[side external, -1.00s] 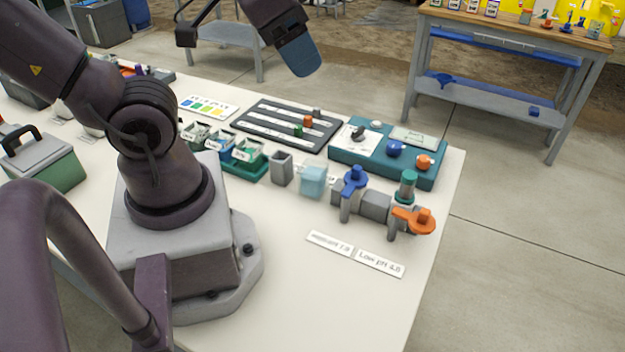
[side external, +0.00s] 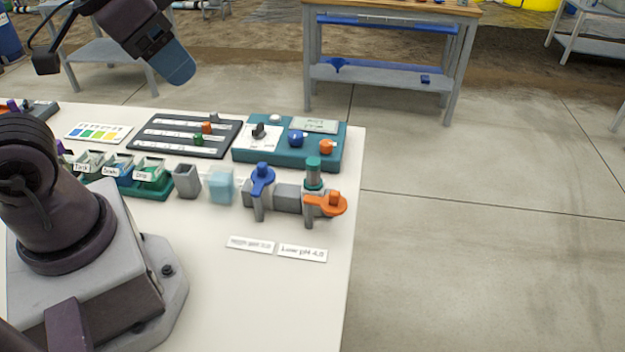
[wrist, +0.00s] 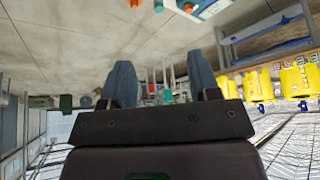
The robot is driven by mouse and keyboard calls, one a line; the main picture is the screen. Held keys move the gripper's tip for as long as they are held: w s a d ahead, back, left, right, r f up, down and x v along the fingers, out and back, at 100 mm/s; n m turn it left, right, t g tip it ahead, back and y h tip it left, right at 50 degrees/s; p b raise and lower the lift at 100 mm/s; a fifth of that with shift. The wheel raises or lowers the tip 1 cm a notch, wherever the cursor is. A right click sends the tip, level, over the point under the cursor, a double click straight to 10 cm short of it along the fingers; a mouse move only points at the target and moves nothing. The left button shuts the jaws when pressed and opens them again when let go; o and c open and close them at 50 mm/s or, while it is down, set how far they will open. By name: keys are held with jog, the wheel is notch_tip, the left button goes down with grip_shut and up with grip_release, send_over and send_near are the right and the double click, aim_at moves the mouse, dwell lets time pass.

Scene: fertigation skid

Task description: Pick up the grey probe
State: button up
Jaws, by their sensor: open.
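I cannot single out the grey probe with certainty. A small grey piece (side external: 214,117) stands at the far right of the dark slotted board (side external: 229,141), near small orange (side external: 207,127) and green (side external: 198,139) pieces. My gripper (side external: 181,71) is in the air above and behind the board, apart from everything on the bench. In the wrist view its two blue-grey fingers (wrist: 161,74) are spread with nothing held between them. The side view shows the fingers overlapping.
A teal control box (side external: 285,163) with knobs stands right of the board. In front are a grey cup (side external: 187,182), a pale blue block (side external: 221,186), labelled bins (side external: 120,170) and a valve assembly (side external: 288,197) with blue and orange handles.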

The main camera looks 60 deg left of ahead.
jog(key=shift+f, duration=0.1)
dwell(0.4)
jog(key=m+g, duration=0.6)
jog(key=m, duration=0.9)
send_near(313, 161)
jog(key=shift+d+f, duration=0.15)
notch_tip(313, 161, down, 12)
jog(key=shift+s+f, duration=0.15)
grip_shut()
notch_tip(313, 161, up, 12)
jog(key=shift+f, duration=0.2)
